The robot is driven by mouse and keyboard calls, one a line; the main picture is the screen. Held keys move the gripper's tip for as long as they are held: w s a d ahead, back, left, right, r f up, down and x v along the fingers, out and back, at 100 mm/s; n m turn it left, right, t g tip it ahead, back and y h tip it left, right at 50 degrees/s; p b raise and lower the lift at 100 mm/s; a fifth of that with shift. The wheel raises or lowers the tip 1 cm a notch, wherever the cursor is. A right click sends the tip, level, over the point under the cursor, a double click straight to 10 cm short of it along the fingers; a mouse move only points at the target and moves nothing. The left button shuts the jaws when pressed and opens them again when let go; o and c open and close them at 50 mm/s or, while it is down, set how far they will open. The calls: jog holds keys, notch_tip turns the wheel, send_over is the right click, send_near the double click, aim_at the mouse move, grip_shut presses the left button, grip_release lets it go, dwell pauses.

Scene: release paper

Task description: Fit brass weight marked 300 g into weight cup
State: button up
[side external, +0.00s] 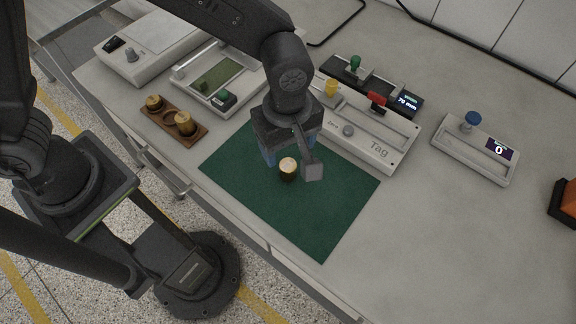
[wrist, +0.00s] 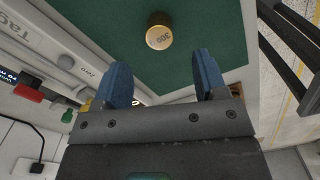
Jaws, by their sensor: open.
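The brass weight marked 300 (wrist: 159,36) stands on the green mat, its marked top facing the wrist camera. In the side view the brass weight (side external: 288,170) is close beside my gripper (side external: 278,156). In the wrist view my gripper (wrist: 163,66) has its two blue fingers apart with nothing between them; the weight lies just beyond the fingertips, apart from them. A wooden holder (side external: 187,140) at the left carries two other brass weights (side external: 184,122) (side external: 153,103) with an empty round recess between them. I cannot tell whether that recess is the weight cup.
The green mat (side external: 325,215) is otherwise clear. Behind my gripper is a pale device labelled Tag (side external: 395,160) with knobs. A device with a green screen (side external: 215,76) stands behind the wooden holder. A small unit with a blue knob (side external: 455,150) is at right.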

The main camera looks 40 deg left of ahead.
aim_at(288, 165)
jog(key=shift+f, duration=3.5)
jog(key=shift+c, duration=0.2)
grip_shut()
jog(key=shift+r, duration=0.15)
